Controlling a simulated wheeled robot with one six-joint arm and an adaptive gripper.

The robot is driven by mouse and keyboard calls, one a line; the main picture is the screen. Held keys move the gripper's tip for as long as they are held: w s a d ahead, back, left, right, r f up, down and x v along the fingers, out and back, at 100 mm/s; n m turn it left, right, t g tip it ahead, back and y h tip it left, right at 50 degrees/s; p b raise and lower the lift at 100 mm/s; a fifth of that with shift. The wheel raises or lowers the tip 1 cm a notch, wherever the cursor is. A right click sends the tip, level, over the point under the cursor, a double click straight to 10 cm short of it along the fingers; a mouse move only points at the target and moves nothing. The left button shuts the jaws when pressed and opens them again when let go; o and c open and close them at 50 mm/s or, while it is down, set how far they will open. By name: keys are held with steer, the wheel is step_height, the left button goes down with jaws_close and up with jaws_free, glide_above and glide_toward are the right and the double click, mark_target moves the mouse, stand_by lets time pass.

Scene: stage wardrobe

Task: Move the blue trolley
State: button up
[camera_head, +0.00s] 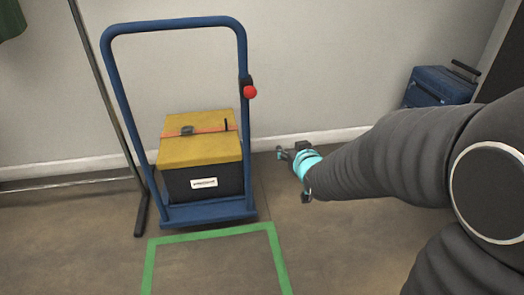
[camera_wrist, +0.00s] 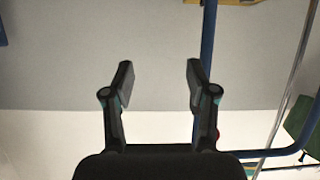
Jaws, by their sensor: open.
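The blue trolley (camera_head: 205,211) stands near the back wall, with a tall tubular push handle (camera_head: 175,26). A black box with a yellow lid (camera_head: 200,150) and an orange strap sits on its deck. A red knob (camera_head: 250,92) is on the handle's right post. My gripper (camera_head: 293,175) is open and empty, to the right of the trolley and apart from it. In the wrist view the open fingers (camera_wrist: 158,85) face the wall, with the trolley's blue post (camera_wrist: 208,45) behind the right finger. The red knob (camera_wrist: 217,135) is partly hidden there.
A green rectangle outline (camera_head: 212,234) is marked on the floor in front of the trolley. A metal rack (camera_head: 108,100) stands at its left, with green cloth (camera_head: 10,20) at upper left. A blue suitcase (camera_head: 438,87) is at the right by the wall.

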mark_target(247, 142)
steer(key=w+a+f+n+t+y+b, duration=0.1)
steer(key=w+a+f+t+y+b, duration=0.1)
steer(key=a+f, duration=0.7)
steer(key=shift+w+n+t+y, duration=0.4)
steer(key=shift+w+t+y, duration=0.2)
steer(key=shift+w+y, duration=0.45)
steer(key=shift+s, duration=0.15)
steer(key=x, duration=1.3)
steer(key=shift+w+a+r, duration=0.1)
steer(key=shift+w+a, duration=0.15)
jaws_close()
